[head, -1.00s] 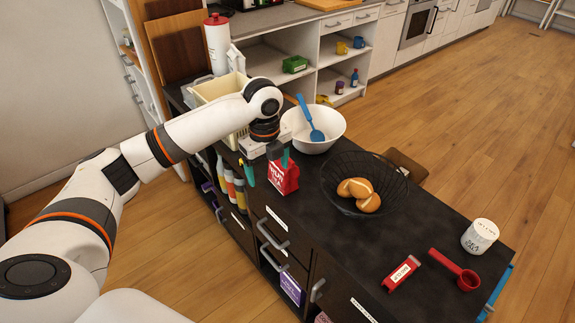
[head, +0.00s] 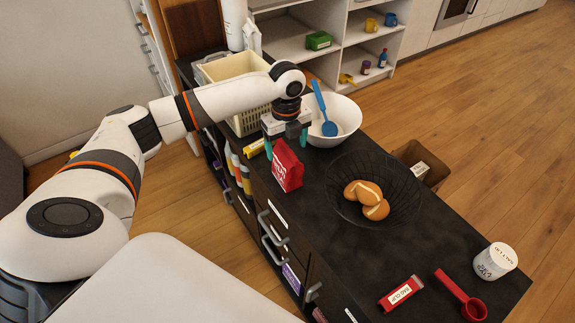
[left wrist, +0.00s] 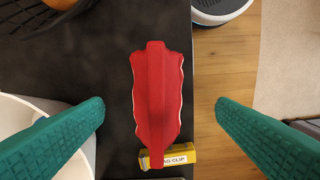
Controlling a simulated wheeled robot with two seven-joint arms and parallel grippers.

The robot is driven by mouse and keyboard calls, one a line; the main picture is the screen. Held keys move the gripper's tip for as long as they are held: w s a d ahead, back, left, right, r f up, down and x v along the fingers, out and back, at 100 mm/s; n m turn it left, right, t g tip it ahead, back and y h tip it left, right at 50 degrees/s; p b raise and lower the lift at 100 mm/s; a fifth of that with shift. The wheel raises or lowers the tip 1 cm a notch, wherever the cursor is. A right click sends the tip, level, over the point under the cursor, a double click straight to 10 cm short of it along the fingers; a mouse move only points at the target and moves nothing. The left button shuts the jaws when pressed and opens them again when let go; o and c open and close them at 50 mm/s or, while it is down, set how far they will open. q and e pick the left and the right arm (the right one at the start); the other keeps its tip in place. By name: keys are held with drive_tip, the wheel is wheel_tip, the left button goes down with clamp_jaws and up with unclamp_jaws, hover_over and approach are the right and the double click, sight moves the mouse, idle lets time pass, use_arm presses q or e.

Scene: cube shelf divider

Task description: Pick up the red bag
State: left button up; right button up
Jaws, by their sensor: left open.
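The red bag (head: 287,166) stands upright on the dark countertop, close to its left edge. My left gripper (head: 286,148) is open and empty, pointing down over the bag from above, with teal fingers. In the left wrist view the bag (left wrist: 158,95) is seen from above as a narrow red shape, between the two spread fingers (left wrist: 160,106) with a gap on each side. I see no finger touching it. My right gripper is not in view.
The white bowl (head: 346,113) with a blue utensil stands close behind. A wire basket (head: 345,203) holds bread rolls.

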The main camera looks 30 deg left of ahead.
sight(287, 157)
use_arm(q)
wheel_tip(287, 157, down, 5)
drive_tip(key=shift+w+r+p, duration=0.1)
drive_tip(key=shift+r+p, duration=0.1)
drive_tip(key=shift+p, duration=0.2)
drive_tip(key=shift+f, duration=0.35)
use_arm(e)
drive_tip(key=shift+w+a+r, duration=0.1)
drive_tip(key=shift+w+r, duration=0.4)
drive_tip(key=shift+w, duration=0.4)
use_arm(q)
drive_tip(key=shift+c, duration=0.2)
drive_tip(key=shift+r, duration=0.1)
drive_tip(key=c, duration=1.1)
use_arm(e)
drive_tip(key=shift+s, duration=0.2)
